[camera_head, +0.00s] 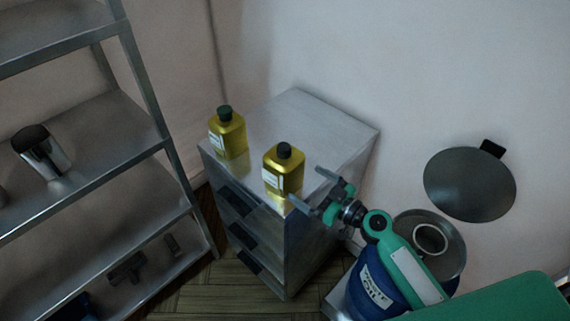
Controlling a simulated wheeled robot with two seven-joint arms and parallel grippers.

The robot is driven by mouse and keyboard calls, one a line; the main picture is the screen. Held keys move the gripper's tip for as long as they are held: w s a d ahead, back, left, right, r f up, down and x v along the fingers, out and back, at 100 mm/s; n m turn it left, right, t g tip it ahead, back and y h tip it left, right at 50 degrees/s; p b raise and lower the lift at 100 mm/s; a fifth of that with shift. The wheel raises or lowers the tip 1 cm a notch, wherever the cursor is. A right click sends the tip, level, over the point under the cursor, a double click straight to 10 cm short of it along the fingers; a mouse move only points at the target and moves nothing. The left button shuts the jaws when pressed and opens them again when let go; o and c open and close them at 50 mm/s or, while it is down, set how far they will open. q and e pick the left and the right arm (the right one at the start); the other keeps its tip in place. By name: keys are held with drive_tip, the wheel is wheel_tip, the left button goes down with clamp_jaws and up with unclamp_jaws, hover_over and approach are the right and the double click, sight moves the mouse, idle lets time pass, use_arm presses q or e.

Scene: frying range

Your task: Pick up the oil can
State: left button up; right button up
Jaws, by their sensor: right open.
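Two yellow oil bottles stand upright on the metal drawer cabinet (307,122). One oil bottle (229,139) with a dark green cap is at the left rear. The other oil bottle (283,176) with a black cap is nearer the front edge. My right gripper (302,202) is open at the cabinet's front right edge. Its fingers point left, just right of and below the nearer bottle, with nothing between them. A blue drum with white OIL lettering (373,291) stands at the lower right, partly hidden by my right arm. My left gripper does not show.
A metal shelf rack (88,128) stands at the left, holding a shiny metal container (40,152). A round dark lid (469,184) is at the right by the wall. The cabinet top behind the bottles is clear.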

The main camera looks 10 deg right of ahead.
sight(297, 177)
drive_tip(key=p+x, duration=0.1)
drive_tip(key=x, duration=0.3)
drive_tip(key=p+x, duration=0.2)
drive_tip(key=x, duration=0.1)
drive_tip(key=p+x, duration=0.1)
drive_tip(key=shift+w+a+r+p, duration=0.1)
drive_tip(key=shift+w+r+p, duration=0.05)
drive_tip(key=shift+r+p, duration=0.25)
drive_tip(key=shift+w+a+f, duration=0.2)
drive_tip(key=shift+w+a, duration=0.1)
drive_tip(key=shift+w, duration=0.1)
drive_tip(key=shift+c, duration=0.4)
drive_tip(key=c, duration=1)
drive_tip(key=shift+r, duration=0.2)
